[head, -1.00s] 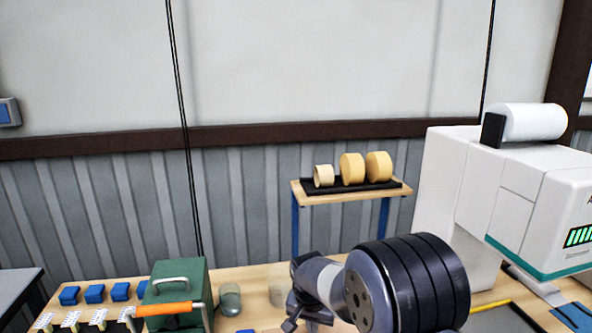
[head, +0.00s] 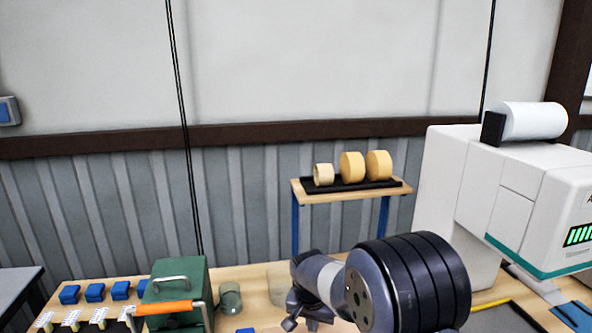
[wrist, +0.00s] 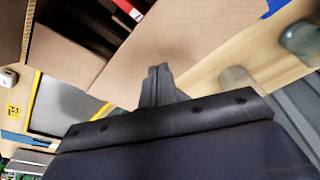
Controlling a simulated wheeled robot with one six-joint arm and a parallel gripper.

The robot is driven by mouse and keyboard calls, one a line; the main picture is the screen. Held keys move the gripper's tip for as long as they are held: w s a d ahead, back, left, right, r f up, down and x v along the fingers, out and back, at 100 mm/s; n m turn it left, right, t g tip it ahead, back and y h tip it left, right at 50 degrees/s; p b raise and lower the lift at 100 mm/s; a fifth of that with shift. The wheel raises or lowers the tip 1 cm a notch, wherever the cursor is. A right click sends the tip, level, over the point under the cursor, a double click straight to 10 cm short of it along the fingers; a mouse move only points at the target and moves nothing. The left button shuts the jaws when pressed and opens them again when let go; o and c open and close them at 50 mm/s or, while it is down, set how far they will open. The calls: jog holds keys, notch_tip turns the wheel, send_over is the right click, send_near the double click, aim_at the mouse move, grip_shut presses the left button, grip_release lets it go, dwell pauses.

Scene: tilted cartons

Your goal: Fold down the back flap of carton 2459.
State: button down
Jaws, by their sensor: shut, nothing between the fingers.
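Brown cardboard of a carton (wrist: 70,50) fills the upper left of the wrist view, with a dark opening beside it. A broad cardboard panel (wrist: 200,45), seemingly a flap, spans the upper middle. No carton number is readable, so I cannot tell which flap this is. My gripper (wrist: 158,80) is shut and empty, its fingertips overlapping the panel's lower edge in the picture. I cannot tell whether they touch it.
A white machine (head: 480,190) stands at right. A shelf (head: 350,196) holds tape rolls at the back.

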notch_tip(320, 180, up, 6)
jog(key=p, duration=0.3)
jog(key=shift+f, duration=0.15)
notch_tip(320, 180, down, 7)
jog(key=b, duration=0.4)
jog(key=shift+f+b, duration=0.2)
jog(key=shift+b, duration=0.15)
jog(key=shift+r+p, duration=0.55)
jog(key=shift+r, duration=0.15)
